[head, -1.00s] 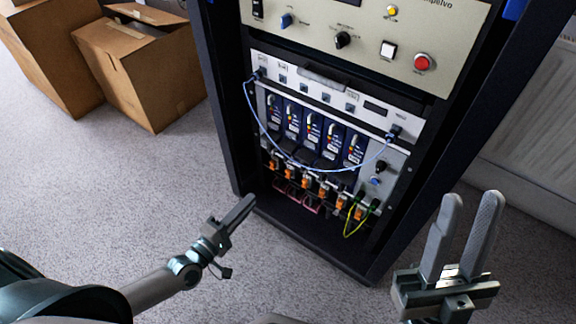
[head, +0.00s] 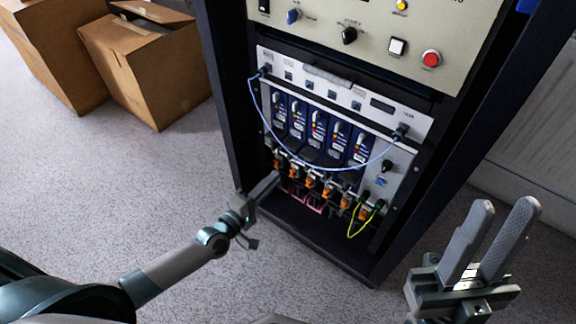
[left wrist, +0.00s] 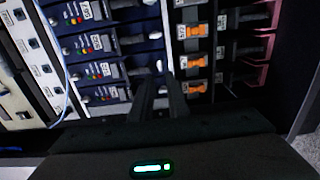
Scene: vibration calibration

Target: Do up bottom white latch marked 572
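My left gripper (head: 274,178) is at the lower left of the rack's module row, its tips close to the orange connectors. In the left wrist view its two dark fingers (left wrist: 160,78) point at the modules with a narrow gap between them and nothing visibly held. A small white latch piece (left wrist: 159,66) shows just beyond the tips; I cannot tell whether they touch. The blue-fronted modules (head: 317,128) carry small white labels, too small to read, so I cannot single out 572. My right gripper (head: 492,238) is open and empty at the lower right, away from the rack.
A blue cable (head: 290,159) hangs across the module fronts. Dark rack posts (head: 222,90) stand at both sides. Cardboard boxes (head: 150,70) stand at left.

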